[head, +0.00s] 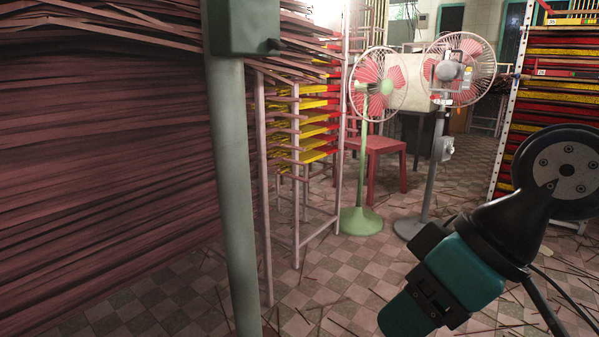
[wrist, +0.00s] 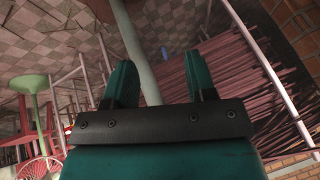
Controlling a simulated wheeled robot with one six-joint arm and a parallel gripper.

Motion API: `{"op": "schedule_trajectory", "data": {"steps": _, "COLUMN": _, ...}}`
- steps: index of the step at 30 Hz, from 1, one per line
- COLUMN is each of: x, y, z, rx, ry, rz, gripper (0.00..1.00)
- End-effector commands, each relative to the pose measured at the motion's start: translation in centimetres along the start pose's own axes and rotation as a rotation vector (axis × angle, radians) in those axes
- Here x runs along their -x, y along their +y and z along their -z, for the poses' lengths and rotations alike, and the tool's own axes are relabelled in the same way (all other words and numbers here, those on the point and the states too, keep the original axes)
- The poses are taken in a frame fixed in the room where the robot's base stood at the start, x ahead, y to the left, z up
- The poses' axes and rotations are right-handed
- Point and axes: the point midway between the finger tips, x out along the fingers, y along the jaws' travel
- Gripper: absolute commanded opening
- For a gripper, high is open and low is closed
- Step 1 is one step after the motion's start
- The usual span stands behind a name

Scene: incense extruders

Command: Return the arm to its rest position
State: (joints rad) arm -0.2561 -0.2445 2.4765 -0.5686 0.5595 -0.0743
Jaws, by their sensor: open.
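My gripper (wrist: 163,78) shows in the wrist view with its two teal fingers apart and nothing held between them. A pale pole passes behind the gap between the fingers, apart from them. In the head view my black and teal arm (head: 470,258) reaches from the right edge down toward the bottom middle. Its lower teal end is near the bottom edge, and I cannot make out the fingertips there. The wrist view is steeply tilted, with the tiled floor at the top.
A grey-green post (head: 235,190) stands close in front, beside a large stack of reddish-brown sticks (head: 100,170). A green fan (head: 362,215) and a grey fan (head: 430,180) stand beyond my arm. A rack (head: 520,100) is at the right. Tiled floor (head: 340,270) between is open, littered with thin sticks.

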Motion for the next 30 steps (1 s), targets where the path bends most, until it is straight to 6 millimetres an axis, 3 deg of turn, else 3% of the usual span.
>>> {"op": "schedule_trajectory", "data": {"steps": 1, "x": 1.9, "y": -0.6, "z": -2.2, "rx": -0.059, "ry": -0.093, "rz": -0.027, "gripper": 0.51}}
{"op": "schedule_trajectory", "data": {"steps": 3, "x": 3.3, "y": -0.9, "z": -5.5, "rx": -0.145, "ry": -0.216, "rz": -0.065, "gripper": 0.51}}
{"op": "schedule_trajectory", "data": {"steps": 4, "x": 4.3, "y": -1.1, "z": -4.4, "rx": -0.136, "ry": -0.2, "rz": -0.06, "gripper": 0.51}}
{"op": "schedule_trajectory", "data": {"steps": 11, "x": 10.4, "y": -3.3, "z": -1.1, "rx": -0.13, "ry": -0.196, "rz": -0.057, "gripper": 0.51}}
{"op": "schedule_trajectory", "data": {"steps": 30, "x": 31.1, "y": -10.5, "z": 9.1, "rx": -0.127, "ry": -0.193, "rz": -0.055, "gripper": 0.51}}
